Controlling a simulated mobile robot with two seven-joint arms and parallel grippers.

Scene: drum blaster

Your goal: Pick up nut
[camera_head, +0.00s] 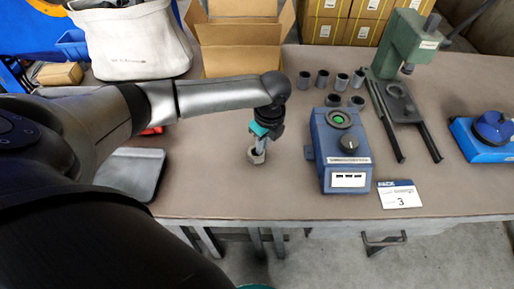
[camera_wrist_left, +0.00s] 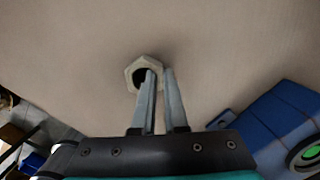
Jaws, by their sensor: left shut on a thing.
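The nut (camera_head: 255,160) is a pale beige-grey hexagonal ring on the brown table, left of the blue machine. In the left wrist view the nut (camera_wrist_left: 129,76) shows its dark round hole facing the camera. My left gripper (camera_head: 260,148) reaches down onto it from above. In the wrist view one finger of the left gripper (camera_wrist_left: 159,74) goes into the hole and the other lies outside the right wall, so it is shut on the nut's wall. The nut appears on or very close to the table. My right gripper is not in view.
The blue machine (camera_head: 340,150) with a green button and dark knob stands right of the nut. Several grey cylinders (camera_head: 322,79), a green press (camera_head: 408,45) and an open cardboard box (camera_head: 238,45) are behind. A dark tray (camera_head: 133,172) lies left.

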